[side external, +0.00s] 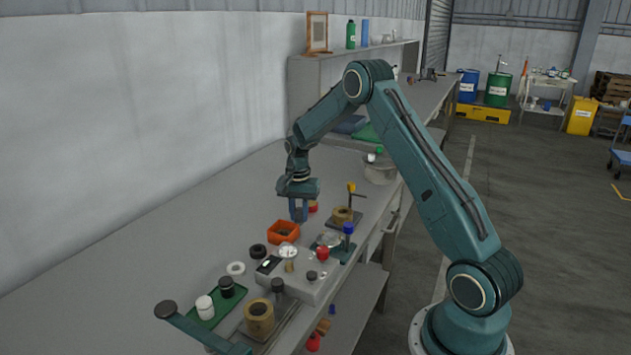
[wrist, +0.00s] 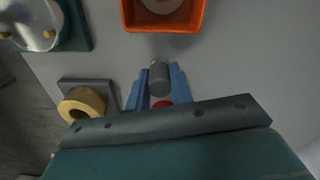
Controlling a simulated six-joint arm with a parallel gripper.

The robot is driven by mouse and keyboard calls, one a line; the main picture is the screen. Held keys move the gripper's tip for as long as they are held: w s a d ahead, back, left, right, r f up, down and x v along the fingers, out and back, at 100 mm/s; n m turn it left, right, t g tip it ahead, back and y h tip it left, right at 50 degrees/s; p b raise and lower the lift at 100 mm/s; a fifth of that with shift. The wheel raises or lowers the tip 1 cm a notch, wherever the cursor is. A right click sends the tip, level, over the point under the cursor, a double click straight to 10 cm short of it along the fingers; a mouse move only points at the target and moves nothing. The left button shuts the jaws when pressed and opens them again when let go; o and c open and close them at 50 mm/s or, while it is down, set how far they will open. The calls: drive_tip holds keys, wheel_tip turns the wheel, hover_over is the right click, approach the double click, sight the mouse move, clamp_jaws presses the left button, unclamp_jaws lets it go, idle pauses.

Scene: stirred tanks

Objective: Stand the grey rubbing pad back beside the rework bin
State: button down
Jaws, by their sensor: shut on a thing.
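A grey rubbing pad (wrist: 159,76), a short rounded cylinder, sits between the blue fingers of my gripper (wrist: 157,90) in the wrist view. The gripper is shut on it. The orange open box (wrist: 128,12), which I take as the rework bin, is just ahead of the pad, with a small gap of grey bench between them. In the side view my gripper (side external: 299,212) points down behind and right of the orange bin (side external: 283,233). The fingers mostly hide the pad there, and I cannot tell whether it touches the bench.
A tan ring on a dark block (side external: 342,215) stands to the right. A teal-based dish (side external: 331,242), a pale unit (side external: 290,280) and a green tray (side external: 217,308) fill the front. Bench left of the bin is clear.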

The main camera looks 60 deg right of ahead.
sight(299, 209)
drive_tip(key=shift+f, duration=0.1)
drive_tip(key=c, duration=1.2)
unclamp_jaws()
drive_tip(key=shift+c, duration=0.2)
wheel_tip(299, 209, up, 12)
